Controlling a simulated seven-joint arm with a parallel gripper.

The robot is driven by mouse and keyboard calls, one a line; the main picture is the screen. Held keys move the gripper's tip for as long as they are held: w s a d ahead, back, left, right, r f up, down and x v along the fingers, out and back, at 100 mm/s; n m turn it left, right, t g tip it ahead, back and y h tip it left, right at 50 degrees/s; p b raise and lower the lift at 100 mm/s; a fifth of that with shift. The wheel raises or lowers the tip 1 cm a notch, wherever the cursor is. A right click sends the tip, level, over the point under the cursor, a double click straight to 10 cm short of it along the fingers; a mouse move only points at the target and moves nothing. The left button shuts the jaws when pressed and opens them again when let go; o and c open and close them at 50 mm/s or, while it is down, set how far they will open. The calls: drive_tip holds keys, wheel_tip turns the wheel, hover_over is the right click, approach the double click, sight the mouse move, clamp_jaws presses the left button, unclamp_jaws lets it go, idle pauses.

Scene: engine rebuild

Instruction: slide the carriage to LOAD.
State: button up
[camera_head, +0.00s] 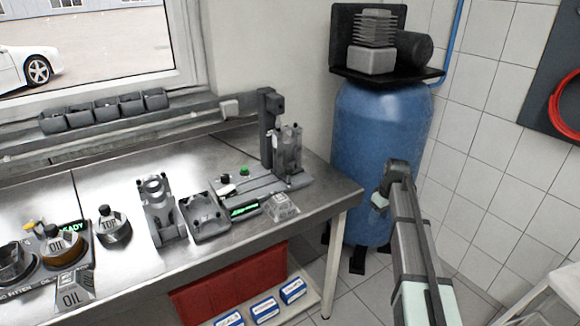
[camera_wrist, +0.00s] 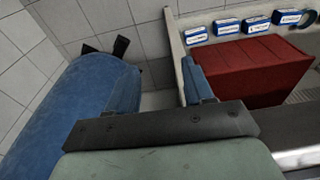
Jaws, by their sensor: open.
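The press station stands at the right end of the bench, with a dark upright column (camera_head: 267,125). A grey metal cylinder-like part (camera_head: 288,150) stands upright beside the column, at the right end of a flat slide track (camera_head: 262,187). The carriage seems to be under this part, but its outline is hard to tell. A small white knob or handle (camera_head: 226,187) is at the track's left end. I cannot read a LOAD mark. My gripper (camera_head: 380,200) is right of the bench, before the blue tank, apart from the carriage. In the wrist view its fingers (camera_wrist: 160,85) are spread and empty.
A blue tank (camera_head: 380,150) stands right of the bench. A green-lit display (camera_head: 245,210) and a clear-grey block (camera_head: 283,207) sit at the bench's front edge. Grey fixtures (camera_head: 158,205) stand left of the track. A red box (camera_wrist: 250,72) is below the bench.

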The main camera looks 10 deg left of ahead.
sight(289, 168)
drive_tip(key=w+a+r+n, duration=0.1)
drive_tip(key=a+r, duration=0.2)
drive_tip(key=r, duration=0.1)
drive_tip(key=w+a+r+n, duration=0.1)
drive_tip(key=a+r, duration=0.2)
drive_tip(key=r, duration=0.2)
drive_tip(key=w+a+r+n+y, duration=0.1)
drive_tip(key=a+r, duration=0.2)
drive_tip(key=r, duration=0.2)
drive_tip(key=shift+w+a, duration=0.15)
drive_tip(key=shift+w, duration=0.15)
drive_tip(key=s+a+r+n+y, duration=0.1)
drive_tip(key=s+a+r+n, duration=0.15)
drive_tip(key=a+r, duration=0.5)
drive_tip(key=s+a+r+n+y, duration=0.15)
drive_tip(key=a+r+n, duration=0.25)
drive_tip(key=a+r, duration=0.4)
drive_tip(key=shift+g, duration=0.4)
drive_tip(key=x, duration=0.9)
drive_tip(key=a+x, duration=0.1)
drive_tip(key=x, duration=0.4)
drive_tip(key=shift+s+a, duration=0.15)
drive_tip(key=shift+s, duration=0.05)
drive_tip(key=shift+c, duration=0.4)
clamp_jaws()
